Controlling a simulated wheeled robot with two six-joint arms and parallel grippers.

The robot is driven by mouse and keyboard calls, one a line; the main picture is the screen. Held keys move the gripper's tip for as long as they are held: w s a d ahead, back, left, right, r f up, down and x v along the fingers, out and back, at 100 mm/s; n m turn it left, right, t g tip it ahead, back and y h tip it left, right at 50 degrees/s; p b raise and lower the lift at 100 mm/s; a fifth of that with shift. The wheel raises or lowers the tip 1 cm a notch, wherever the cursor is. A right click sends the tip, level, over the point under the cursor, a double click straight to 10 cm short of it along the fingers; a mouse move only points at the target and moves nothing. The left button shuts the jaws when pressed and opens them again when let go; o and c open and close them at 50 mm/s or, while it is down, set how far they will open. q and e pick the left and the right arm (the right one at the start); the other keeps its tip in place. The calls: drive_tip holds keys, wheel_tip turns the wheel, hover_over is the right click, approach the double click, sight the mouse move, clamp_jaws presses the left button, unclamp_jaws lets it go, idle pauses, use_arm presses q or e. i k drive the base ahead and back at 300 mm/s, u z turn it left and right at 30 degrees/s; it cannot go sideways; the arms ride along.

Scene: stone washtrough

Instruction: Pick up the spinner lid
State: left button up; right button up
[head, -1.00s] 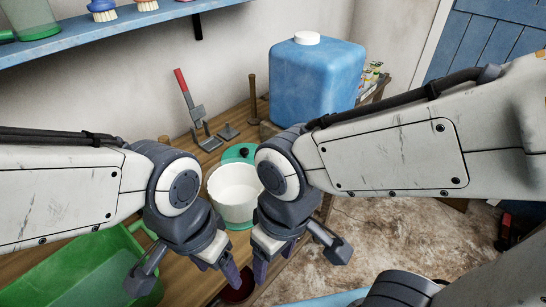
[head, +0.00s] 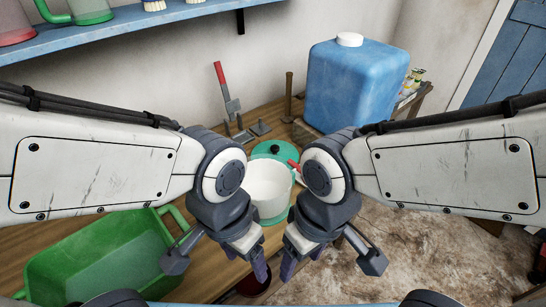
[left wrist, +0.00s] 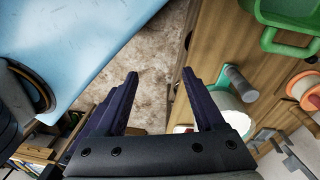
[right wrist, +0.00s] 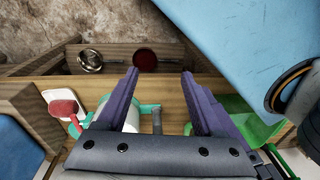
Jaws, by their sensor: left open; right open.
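The spinner lid (head: 272,148) is a flat teal disc with a dark knob. It lies on the wooden bench behind the white spinner bowl (head: 267,185), which stands on a teal base; the bowl hides the lid's near part. My left gripper (head: 255,262) is open and empty, in front of the bowl and nearer to me. My right gripper (head: 296,262) is open and empty beside it, also on the near side of the bowl. Neither touches the lid. The bowl also shows in the left wrist view (left wrist: 228,106), where I cannot make out the lid.
A green tub (head: 100,255) stands at the left. A blue canister (head: 355,85) stands behind to the right. A red-handled metal tool (head: 224,90) stands near the wall. A red handle (head: 294,166) lies right of the lid, partly behind my right arm. A blue shelf (head: 150,22) runs above.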

sight(286, 150)
drive_tip(key=z, duration=0.55)
drive_tip(key=k, duration=0.6)
drive_tip(key=z, duration=0.7)
drive_tip(key=i, duration=1.3)
drive_tip(key=u, duration=1.15)
drive_tip(key=i, duration=0.65)
drive_tip(key=u, duration=0.7)
